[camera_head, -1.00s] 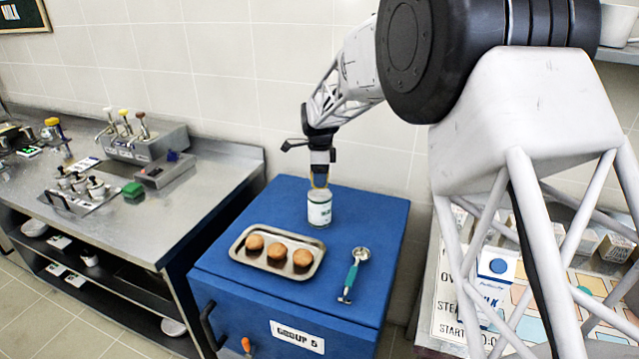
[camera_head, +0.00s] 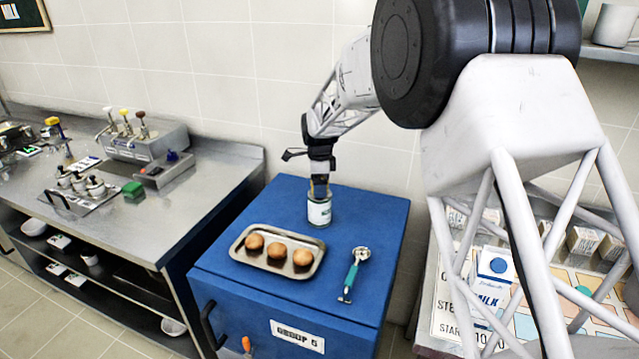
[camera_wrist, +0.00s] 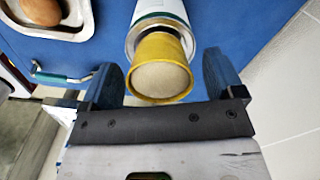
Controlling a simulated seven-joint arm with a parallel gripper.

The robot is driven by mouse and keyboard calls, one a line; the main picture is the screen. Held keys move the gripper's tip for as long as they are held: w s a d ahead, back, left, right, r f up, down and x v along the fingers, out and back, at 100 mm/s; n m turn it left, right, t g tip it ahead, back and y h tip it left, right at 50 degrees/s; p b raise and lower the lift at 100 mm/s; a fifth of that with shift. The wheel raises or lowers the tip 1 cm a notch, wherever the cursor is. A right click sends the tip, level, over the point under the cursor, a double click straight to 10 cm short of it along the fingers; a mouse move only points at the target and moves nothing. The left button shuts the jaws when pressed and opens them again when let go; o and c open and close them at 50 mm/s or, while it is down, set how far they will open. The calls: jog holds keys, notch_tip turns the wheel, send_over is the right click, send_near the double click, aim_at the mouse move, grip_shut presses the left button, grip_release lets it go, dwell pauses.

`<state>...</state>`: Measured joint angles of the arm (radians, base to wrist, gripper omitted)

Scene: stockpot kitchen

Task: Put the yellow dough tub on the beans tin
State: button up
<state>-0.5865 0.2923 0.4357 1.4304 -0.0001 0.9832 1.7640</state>
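The beans tin (camera_head: 319,212), white and green with a metal rim, stands upright at the back of the blue cabinet top. It also shows in the wrist view (camera_wrist: 160,14). The yellow dough tub (camera_wrist: 160,72), with pale dough inside, is at the tin's top end and appears to rest on it. In the head view the tub is mostly hidden between the fingers. My gripper (camera_head: 319,188) is above the tin. In the wrist view its two blue fingers (camera_wrist: 168,85) stand on either side of the tub, with a visible gap at the right finger.
A metal tray (camera_head: 277,252) with three brown buns lies in front of the tin. A teal-handled scoop (camera_head: 354,273) lies to the right of the tray. A tiled wall rises behind, and a steel counter (camera_head: 120,225) stands at left.

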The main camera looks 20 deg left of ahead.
jog(key=shift+r, duration=0.15)
notch_tip(320, 180, up, 12)
dwell(0.9)
dwell(0.6)
jog(key=s+d+r+n, duration=0.25)
jog(key=s+d, duration=0.25)
jog(key=d, duration=0.5)
jog(key=s+d+r+n+t, duration=0.15)
jog(key=s+d+r, duration=0.3)
jog(key=d, duration=0.65)
jog(key=s+d+r+n, duration=0.25)
jog(key=s+d, duration=0.35)
jog(key=d, duration=0.4)
jog(key=s+d+f+n, duration=0.2)
jog(key=s+d, duration=0.4)
jog(key=s, duration=0.4)
jog(key=s+d+f+n, duration=0.2)
jog(key=s+d, duration=0.5)
jog(key=s, duration=0.3)
jog(key=s+d+f+n+t, duration=0.1)
jog(key=s+d+f+n, duration=0.1)
jog(key=s+d, duration=0.4)
jog(key=s+n, duration=0.1)
jog(key=s, duration=0.3)
jog(key=shift+s+d+f, duration=0.2)
jog(key=shift+d, duration=0.05)
